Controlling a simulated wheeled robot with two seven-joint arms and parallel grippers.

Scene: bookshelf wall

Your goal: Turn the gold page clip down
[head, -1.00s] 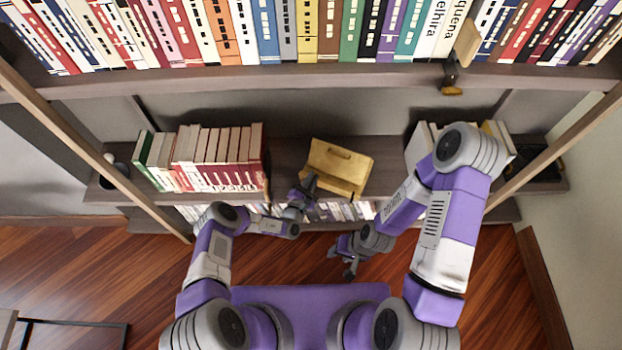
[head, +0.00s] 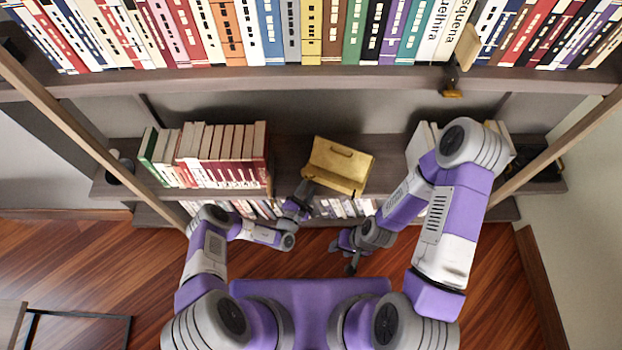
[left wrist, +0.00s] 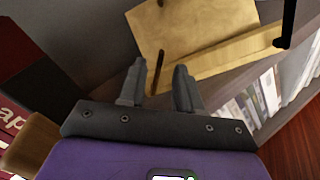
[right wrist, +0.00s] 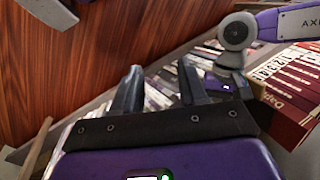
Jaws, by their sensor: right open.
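A gold-coloured book stand (head: 345,158) sits on the middle shelf, with its front ledge toward me. In the left wrist view its board (left wrist: 190,30) fills the top. A thin brownish bar, seemingly the gold page clip (left wrist: 157,68), stands up at the ledge's left end. A black clip (left wrist: 287,25) stands at the right. My left gripper (head: 305,187) is at the stand's front left corner, open and empty. Its fingers (left wrist: 158,75) point at the brownish clip; contact cannot be told. My right gripper (head: 345,255) is open and empty, lower and in front of the shelf.
Red and green books (head: 215,155) stand left of the stand on the same shelf. More books (head: 416,145) stand to its right, partly behind my right arm. A full row of books (head: 330,35) fills the upper shelf. A lower shelf holds books (head: 340,207).

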